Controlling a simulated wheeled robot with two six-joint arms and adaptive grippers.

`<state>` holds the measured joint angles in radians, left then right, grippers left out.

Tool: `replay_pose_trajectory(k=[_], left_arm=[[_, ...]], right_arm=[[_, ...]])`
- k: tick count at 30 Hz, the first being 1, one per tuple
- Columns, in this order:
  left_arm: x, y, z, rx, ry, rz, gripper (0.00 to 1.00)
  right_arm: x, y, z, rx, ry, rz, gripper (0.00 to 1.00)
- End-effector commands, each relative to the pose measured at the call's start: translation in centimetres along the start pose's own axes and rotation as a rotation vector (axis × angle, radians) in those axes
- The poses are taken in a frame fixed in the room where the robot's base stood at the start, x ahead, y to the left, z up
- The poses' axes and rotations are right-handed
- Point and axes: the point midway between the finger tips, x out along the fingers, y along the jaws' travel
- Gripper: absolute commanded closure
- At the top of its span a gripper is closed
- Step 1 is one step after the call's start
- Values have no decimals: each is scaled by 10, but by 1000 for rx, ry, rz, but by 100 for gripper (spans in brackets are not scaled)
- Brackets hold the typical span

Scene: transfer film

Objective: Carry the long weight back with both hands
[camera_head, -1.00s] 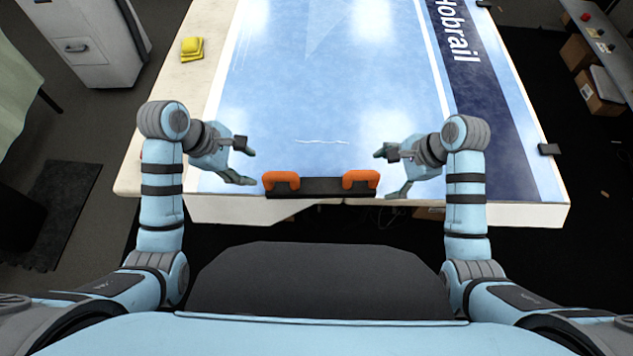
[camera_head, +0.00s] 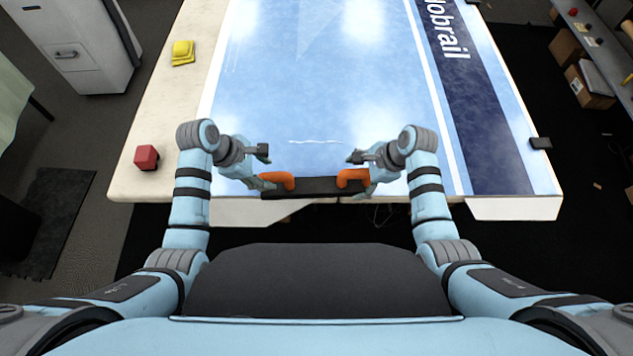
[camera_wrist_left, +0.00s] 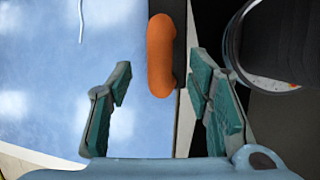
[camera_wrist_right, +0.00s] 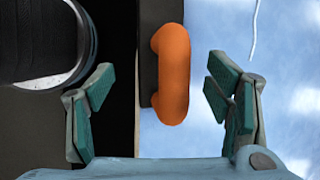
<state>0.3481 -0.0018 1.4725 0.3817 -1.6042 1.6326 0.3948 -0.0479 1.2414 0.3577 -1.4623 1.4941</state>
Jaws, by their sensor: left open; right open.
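The long weight is a dark bar (camera_head: 316,187) with an orange handle near each end, lying along the table's near edge. Its left handle (camera_head: 277,180) is beside my left gripper (camera_head: 264,168). Its right handle (camera_head: 352,178) is beside my right gripper (camera_head: 361,172). In the left wrist view the left handle (camera_wrist_left: 160,55) lies ahead of and between the open fingers (camera_wrist_left: 165,95). In the right wrist view the right handle (camera_wrist_right: 171,75) lies likewise between the open fingers (camera_wrist_right: 162,100). Neither gripper is closed on a handle.
The blue and white film (camera_head: 310,90) covers most of the table, with a pale wrinkle line (camera_head: 316,141) beyond the bar. A red block (camera_head: 146,157) and a yellow block (camera_head: 182,52) sit on the left margin. A dark clip (camera_head: 540,143) is at the right edge.

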Motion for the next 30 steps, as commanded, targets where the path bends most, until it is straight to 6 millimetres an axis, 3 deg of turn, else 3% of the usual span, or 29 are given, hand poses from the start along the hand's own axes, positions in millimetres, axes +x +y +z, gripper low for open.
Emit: replay_pose_trajectory(k=[3, 9, 19, 28, 30], left_arm=[[21, -1, 1, 0, -1, -3, 54], [43, 0, 0, 0, 0, -1, 54], [47, 0, 0, 1, 0, 1, 54], [47, 0, 0, 1, 0, 1, 100], [47, 0, 0, 1, 0, 1, 100]], right_arm=[[20, 1, 0, 0, 1, 3, 27], [43, 0, 0, -1, 1, 0, 27], [47, 0, 0, -1, 1, -1, 27], [46, 0, 0, -1, 1, -1, 74], [46, 0, 0, -1, 1, 0, 85]])
